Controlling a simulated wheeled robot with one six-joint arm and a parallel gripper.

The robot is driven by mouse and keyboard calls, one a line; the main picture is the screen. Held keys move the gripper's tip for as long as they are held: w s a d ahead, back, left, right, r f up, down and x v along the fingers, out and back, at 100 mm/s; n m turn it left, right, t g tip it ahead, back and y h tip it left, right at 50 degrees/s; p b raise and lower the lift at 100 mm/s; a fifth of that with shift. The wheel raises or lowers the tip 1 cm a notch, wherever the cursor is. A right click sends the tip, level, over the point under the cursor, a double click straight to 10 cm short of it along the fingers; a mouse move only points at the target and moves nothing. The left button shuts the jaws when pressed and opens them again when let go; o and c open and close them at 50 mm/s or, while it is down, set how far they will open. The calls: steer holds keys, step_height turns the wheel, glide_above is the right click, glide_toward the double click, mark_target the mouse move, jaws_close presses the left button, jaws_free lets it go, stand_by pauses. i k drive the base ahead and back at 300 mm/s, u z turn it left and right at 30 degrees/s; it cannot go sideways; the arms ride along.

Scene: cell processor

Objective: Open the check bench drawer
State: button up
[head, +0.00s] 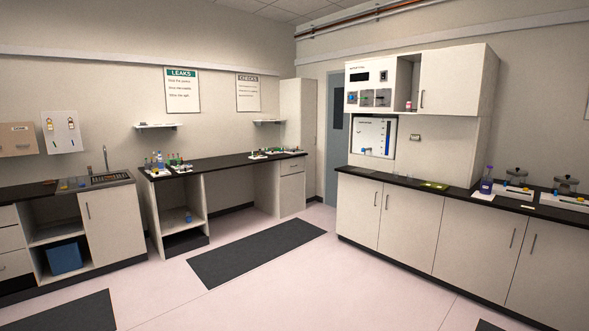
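No bench carries a label that I can read as the check bench. The back bench (222,166) has a dark top, and a pale drawer (292,167) sits at its right end above a cupboard door (292,194). That drawer looks shut. At the far left, another bench has a stack of pale drawers (14,264), cut off by the picture edge; these look shut too. My gripper is not in view.
Dark mats (255,250) lie on the pale pink floor, which is otherwise clear. A sink (108,178) and a blue bin (65,258) are at left. A counter (395,181) with cupboards and a wall-mounted machine (372,88) runs along the right.

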mark_target(297, 164)
steer(key=u, duration=0.05)
steer(key=i, duration=1.15)
steer(key=u, duration=0.2)
steer(key=i, duration=2.75)
steer(key=u, duration=0.15)
steer(key=i, duration=2.7)
steer(key=z, duration=0.2)
steer(key=i, duration=3)
steer(key=z, duration=0.15)
